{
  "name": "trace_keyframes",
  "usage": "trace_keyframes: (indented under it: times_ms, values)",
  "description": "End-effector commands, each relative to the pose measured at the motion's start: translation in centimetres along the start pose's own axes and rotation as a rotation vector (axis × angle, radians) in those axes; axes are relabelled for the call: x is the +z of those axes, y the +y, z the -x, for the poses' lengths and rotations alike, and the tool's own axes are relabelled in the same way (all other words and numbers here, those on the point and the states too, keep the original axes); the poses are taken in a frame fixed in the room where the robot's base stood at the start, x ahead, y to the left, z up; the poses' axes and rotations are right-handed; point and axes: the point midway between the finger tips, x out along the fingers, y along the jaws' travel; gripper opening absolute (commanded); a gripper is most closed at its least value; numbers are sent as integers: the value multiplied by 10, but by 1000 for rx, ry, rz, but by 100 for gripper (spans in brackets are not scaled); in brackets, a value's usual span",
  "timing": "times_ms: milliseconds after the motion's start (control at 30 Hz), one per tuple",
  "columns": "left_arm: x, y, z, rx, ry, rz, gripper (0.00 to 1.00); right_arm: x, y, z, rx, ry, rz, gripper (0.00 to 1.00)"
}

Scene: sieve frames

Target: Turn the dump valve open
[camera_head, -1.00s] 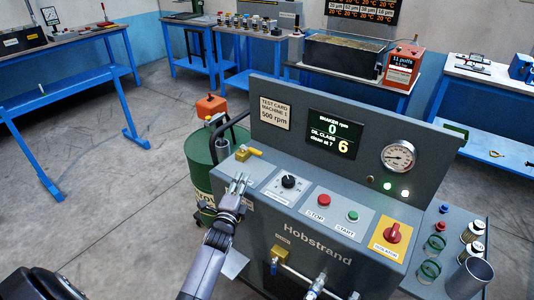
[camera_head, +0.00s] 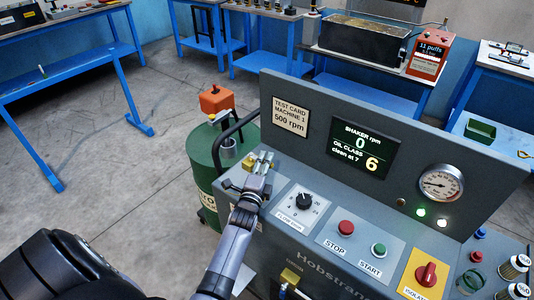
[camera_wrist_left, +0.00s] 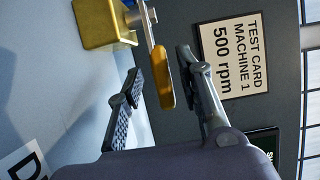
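The dump valve (camera_wrist_left: 103,22) is a yellow block with a metal stem and a flat lever at the left end of the grey machine's top. Its lever ends in a yellow grip (camera_wrist_left: 165,78). In the head view the valve (camera_head: 249,162) is partly hidden behind my left gripper (camera_head: 262,162). In the left wrist view my left gripper (camera_wrist_left: 157,66) is open, with one finger on each side of the yellow grip. I see gaps between the fingers and the lever in that view. My right gripper is not in view.
A flow dial (camera_head: 304,201), a stop button (camera_head: 346,228) and a start button (camera_head: 378,250) lie right of the gripper. The upright panel with a test card (camera_wrist_left: 235,52) rises behind. A green drum (camera_head: 205,165) with an orange can (camera_head: 216,99) stands left of the machine.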

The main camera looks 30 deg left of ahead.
Motion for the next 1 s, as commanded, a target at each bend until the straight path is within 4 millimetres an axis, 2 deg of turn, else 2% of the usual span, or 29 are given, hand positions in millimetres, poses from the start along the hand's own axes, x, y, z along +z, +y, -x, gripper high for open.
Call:
trace_keyframes:
  times_ms: [400, 900, 1000]
  values:
    - [-2, 0, 0, 0, -1, 0, 33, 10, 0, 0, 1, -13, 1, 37]
    - [-2, 0, 0, 0, -1, 0, 0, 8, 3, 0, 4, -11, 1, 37]
    - [-2, 0, 1, 1, -1, 0, 0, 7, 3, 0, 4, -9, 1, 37]
